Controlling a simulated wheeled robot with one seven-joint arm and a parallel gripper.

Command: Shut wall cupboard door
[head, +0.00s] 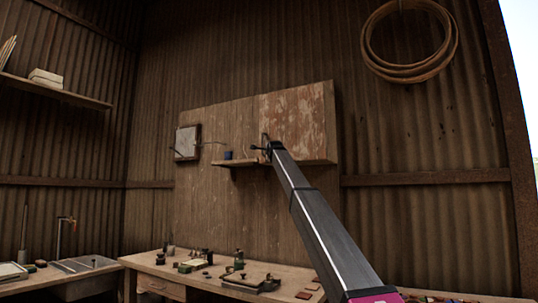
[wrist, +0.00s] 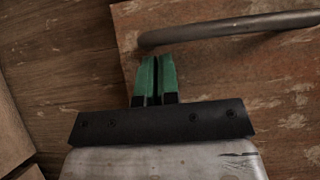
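The wall cupboard door (head: 297,115) is a wooden panel with peeling reddish paint, on the right part of the wall board in the head view. Its worn face (wrist: 255,75) fills the right of the wrist view. A grey bar handle (wrist: 230,28) crosses the top of the wrist view. My gripper (wrist: 156,60) has its green fingers together, with only a thin dark line between them. The fingertips are just below the handle's left end; I cannot tell if they touch it. In the head view my gripper (head: 268,146) is small, at the door's lower left. How far the door stands open is unclear.
A shelf (head: 240,162) below the door holds a blue cup (head: 228,155). A small framed panel (head: 187,142) hangs at left. The workbench (head: 150,262) below carries several small tools. A coiled hoop (head: 408,72) hangs at upper right.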

